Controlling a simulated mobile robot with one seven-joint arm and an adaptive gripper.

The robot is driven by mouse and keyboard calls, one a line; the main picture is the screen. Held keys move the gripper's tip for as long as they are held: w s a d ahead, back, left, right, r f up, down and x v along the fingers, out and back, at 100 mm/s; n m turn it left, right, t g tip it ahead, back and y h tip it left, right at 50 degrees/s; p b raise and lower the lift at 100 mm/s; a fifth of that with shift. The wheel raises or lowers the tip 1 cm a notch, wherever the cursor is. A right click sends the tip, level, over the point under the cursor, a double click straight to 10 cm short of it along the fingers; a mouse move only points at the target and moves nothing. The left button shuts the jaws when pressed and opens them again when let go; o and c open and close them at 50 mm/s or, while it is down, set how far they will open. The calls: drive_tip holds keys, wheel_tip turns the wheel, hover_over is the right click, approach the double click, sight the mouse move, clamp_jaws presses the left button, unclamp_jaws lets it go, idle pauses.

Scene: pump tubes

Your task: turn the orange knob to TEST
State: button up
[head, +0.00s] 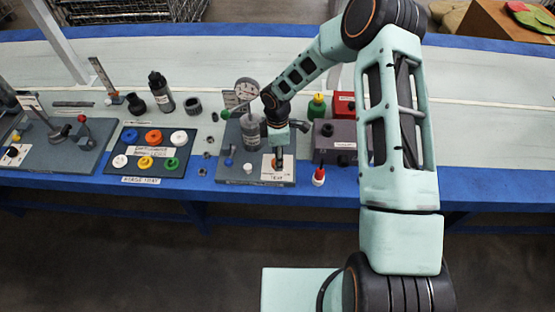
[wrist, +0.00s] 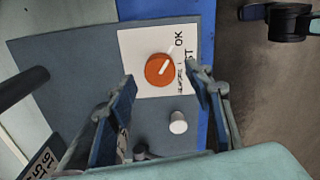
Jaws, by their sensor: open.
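The orange knob (wrist: 160,70) sits on a white label plate (wrist: 128,47) in the wrist view. Its white pointer line slants up and right, toward the side of the label reading OK. A second word ending in "ST" is on the label's right edge, partly hidden by a finger. My gripper (wrist: 160,84) is open, with one finger on each side of the knob, and no contact shows. In the head view my gripper (head: 278,158) points down over the label at the front of a grey panel (head: 228,170), where the knob is mostly hidden.
A small white knob (wrist: 178,123) stands close to the orange one. A dial gauge (head: 244,92) on a grey cylinder rises behind. The blue table edge (head: 215,190) lies in front.

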drive_tip(key=shift+f, duration=1.3)
drive_tip(key=shift+c, duration=0.6)
drive_tip(key=c, duration=1)
